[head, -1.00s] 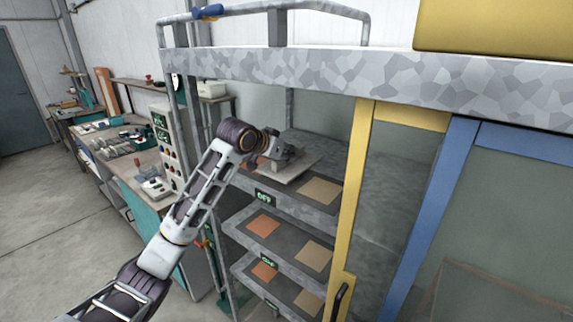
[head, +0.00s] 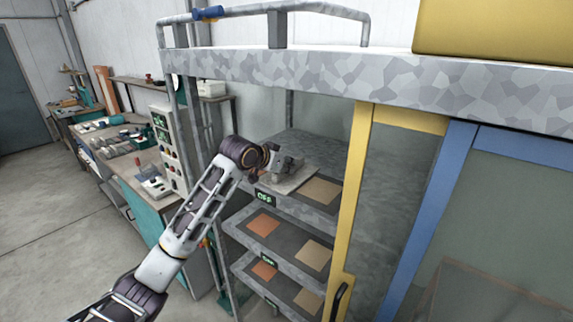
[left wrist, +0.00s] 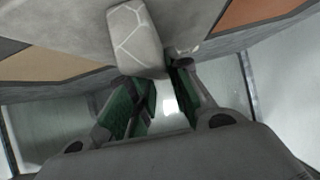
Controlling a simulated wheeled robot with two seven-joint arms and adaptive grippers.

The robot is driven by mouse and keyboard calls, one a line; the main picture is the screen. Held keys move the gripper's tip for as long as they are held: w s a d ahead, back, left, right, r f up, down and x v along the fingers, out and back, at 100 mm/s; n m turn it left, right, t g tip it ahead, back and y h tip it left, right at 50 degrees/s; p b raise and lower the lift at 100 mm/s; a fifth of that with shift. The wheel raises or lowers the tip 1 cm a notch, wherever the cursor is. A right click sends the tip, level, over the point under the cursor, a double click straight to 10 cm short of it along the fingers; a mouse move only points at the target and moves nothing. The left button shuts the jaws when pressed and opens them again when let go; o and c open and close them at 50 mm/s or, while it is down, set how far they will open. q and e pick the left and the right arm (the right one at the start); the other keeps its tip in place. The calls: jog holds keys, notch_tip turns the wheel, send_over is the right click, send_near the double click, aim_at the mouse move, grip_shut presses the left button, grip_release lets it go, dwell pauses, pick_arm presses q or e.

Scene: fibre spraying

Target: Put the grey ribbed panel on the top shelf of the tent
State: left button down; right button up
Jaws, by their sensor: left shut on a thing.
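The grey panel (head: 293,183) is at the top shelf (head: 318,217) of the tent, between the shelf's orange and tan squares. My left gripper (head: 284,169) reaches in from the left and is shut on the panel. My right gripper is out of view.
Two lower shelves carry orange (head: 264,222) and tan squares (head: 314,254). A yellow post (head: 350,210) stands right of the shelves, and a thick patterned slab (head: 330,75) spans above. A cluttered workbench (head: 130,150) stands to the left.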

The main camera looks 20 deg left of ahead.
pick_arm(q)
jog(key=shift+r, duration=0.1)
jog(key=c, duration=1.3)
grip_release()
jog(key=b+v, duration=0.3)
jog(key=v, duration=0.9)
